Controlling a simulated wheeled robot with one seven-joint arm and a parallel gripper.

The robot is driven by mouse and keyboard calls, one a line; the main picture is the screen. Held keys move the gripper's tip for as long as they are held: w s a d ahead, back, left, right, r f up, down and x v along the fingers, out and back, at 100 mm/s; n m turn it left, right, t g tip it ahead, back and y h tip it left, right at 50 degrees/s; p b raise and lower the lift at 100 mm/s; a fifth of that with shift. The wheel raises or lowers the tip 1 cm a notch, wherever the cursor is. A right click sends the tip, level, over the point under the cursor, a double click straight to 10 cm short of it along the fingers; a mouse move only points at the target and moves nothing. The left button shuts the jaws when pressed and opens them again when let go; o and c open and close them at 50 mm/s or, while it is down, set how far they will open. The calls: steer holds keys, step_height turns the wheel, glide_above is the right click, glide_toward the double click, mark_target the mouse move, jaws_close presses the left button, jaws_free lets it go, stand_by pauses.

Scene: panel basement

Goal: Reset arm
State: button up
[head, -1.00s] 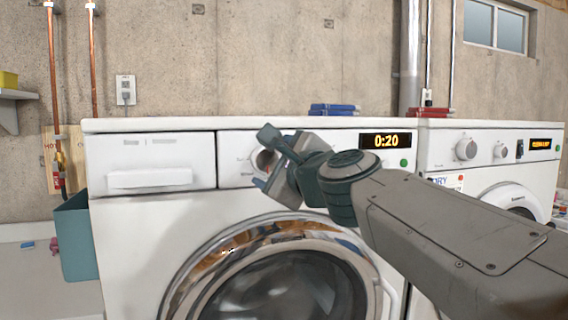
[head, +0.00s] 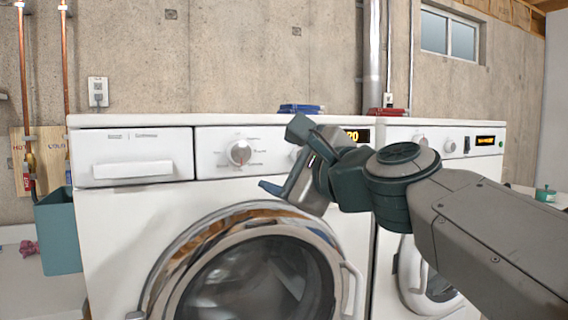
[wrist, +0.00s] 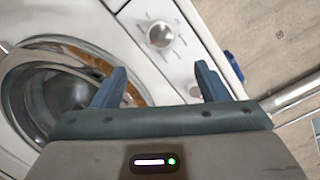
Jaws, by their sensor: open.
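My gripper (head: 283,160) is in front of the upper right part of the washing machine (head: 125,225), in the head view. In the wrist view my gripper (wrist: 160,88) has its two blue fingers apart with nothing between them. The silver dial (head: 239,152) on the washer panel lies to the left of my gripper and is clear of it. The dial (wrist: 160,34) also shows beyond the fingers in the wrist view. My arm partly hides the washer's lit display (head: 356,135). The washer's round door (head: 250,275) looks closed.
A dryer (head: 465,148) stands right of the washer, partly behind my arm. Blue items (head: 300,109) and red items (head: 388,112) lie on the machine tops. A teal bin (head: 58,232) is at the washer's left side. Open air lies left of my gripper.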

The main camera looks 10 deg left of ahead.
steer(key=shift+w+d, duration=0.1)
steer(key=shift+d, duration=0.05)
steer(key=s+d+f+n+g+h+p, duration=0.2)
steer(key=d+f+n+g+h+p, duration=0.1)
steer(key=d+f+n+p, duration=0.3)
steer(key=s+d+f+n+g+h+p, duration=0.1)
steer(key=d+f+n+g+h+p, duration=0.25)
steer(key=f+p, duration=0.4)
steer(key=s+d+f+n+g+h+p, duration=0.4)
steer(key=s+d+f+n, duration=0.3)
steer(key=s+d+f, duration=0.3)
steer(key=shift+s+d+f+h+p, duration=0.25)
steer(key=shift+s+d+h+p, duration=0.25)
steer(key=shift+s, duration=0.3)
